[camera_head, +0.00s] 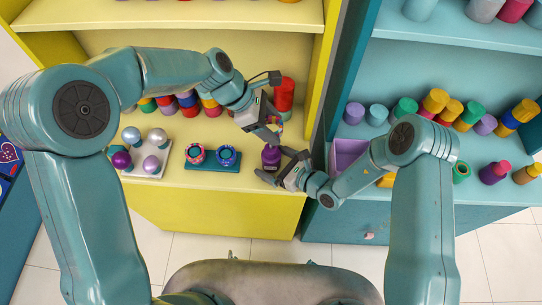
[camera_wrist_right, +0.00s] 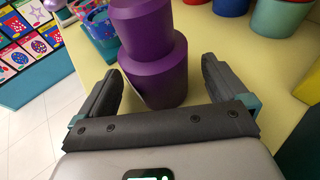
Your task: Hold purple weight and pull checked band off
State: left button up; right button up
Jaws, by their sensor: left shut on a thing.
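The purple weight (camera_head: 271,157) stands upright on the yellow shelf. It fills the middle of the right wrist view (camera_wrist_right: 158,72), a narrower part above a wider one. My right gripper (camera_head: 279,164) is open, with one finger on each side of the weight's lower part; in the wrist view I see gaps between the fingers and the weight. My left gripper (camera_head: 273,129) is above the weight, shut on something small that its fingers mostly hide. I cannot make out the checked band clearly.
Left of the weight, a teal tray (camera_head: 212,167) holds two round ringed pieces and a white stand (camera_head: 146,172) bears shiny balls. Red cylinders (camera_head: 285,93) stand behind my left gripper. A purple bin (camera_head: 348,153) is on the teal shelf at right. The yellow shelf's front is clear.

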aim_at(278, 166)
dwell(0.3)
jog(key=v, duration=0.7)
jog(key=shift+s+d+r, duration=0.1)
jog(key=shift+s+d, duration=0.05)
jog(key=shift+s, duration=0.05)
pick_arm(q)
jog(key=shift+s, duration=0.15)
pick_arm(e)
jog(key=shift+s, duration=0.15)
